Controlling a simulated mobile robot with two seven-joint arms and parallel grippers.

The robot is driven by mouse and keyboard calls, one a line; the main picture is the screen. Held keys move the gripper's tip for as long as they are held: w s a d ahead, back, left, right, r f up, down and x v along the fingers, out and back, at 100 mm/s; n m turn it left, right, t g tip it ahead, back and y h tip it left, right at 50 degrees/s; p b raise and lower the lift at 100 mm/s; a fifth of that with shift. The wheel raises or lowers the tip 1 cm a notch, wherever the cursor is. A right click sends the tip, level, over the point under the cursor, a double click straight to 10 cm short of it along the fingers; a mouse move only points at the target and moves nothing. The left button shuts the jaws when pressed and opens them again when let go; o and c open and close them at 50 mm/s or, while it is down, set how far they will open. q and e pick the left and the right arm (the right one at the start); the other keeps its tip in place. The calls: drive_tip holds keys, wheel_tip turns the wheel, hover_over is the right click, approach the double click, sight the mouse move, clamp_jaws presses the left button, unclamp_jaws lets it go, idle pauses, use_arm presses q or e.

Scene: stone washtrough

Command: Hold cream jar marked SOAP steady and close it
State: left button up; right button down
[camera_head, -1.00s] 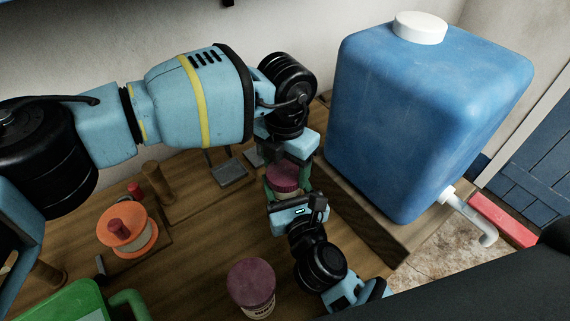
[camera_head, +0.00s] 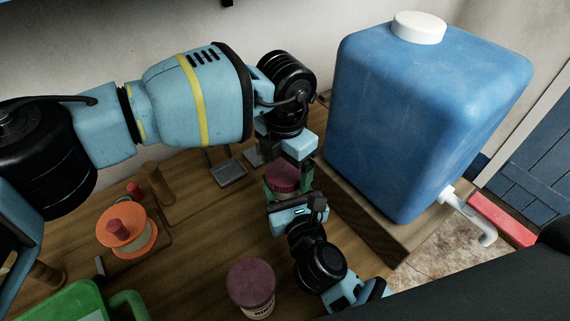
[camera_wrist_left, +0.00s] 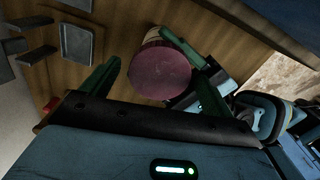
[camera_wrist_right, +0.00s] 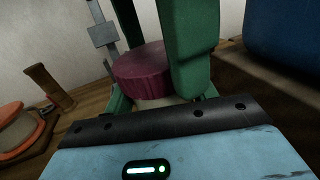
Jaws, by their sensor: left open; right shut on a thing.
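A jar with a maroon lid (camera_head: 283,178) stands at the right gripper; its cream body (camera_wrist_right: 155,103) shows below the lid in the right wrist view. No lettering shows on it. The lid sits on the jar; I cannot tell how tight it is. My right gripper (camera_wrist_right: 160,98) is shut on the jar's body, low down. My left gripper (camera_head: 287,172) is over the jar from above, open, its green fingers on either side of the lid. The lid also shows between those fingers in the left wrist view (camera_wrist_left: 160,72).
A big blue water container (camera_head: 420,120) stands at right. An orange spool (camera_head: 126,230), wooden pegs (camera_head: 158,183), a grey tray (camera_head: 229,174) and a green container (camera_head: 70,303) lie left.

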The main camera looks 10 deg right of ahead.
use_arm(q)
wheel_tip(320, 180, up, 4)
drive_tip(key=shift+r, duration=0.15)
drive_tip(key=shift+c, duration=0.2)
drive_tip(key=n, duration=0.3)
drive_tip(key=shift+r, duration=0.25)
drive_tip(key=n, duration=0.2)
drive_tip(key=r+n, duration=0.1)
drive_tip(key=n, duration=0.1)
drive_tip(key=shift+s+n, duration=0.1)
drive_tip(key=shift+n, duration=0.3)
drive_tip(key=n, duration=0.2)
drive_tip(key=r+n, duration=0.1)
drive_tip(key=n, duration=0.1)
drive_tip(key=shift+n, duration=0.3)
drive_tip(key=n, duration=0.4)
drive_tip(key=shift+a+r, duration=0.1)
drive_tip(key=shift+r, duration=0.15)
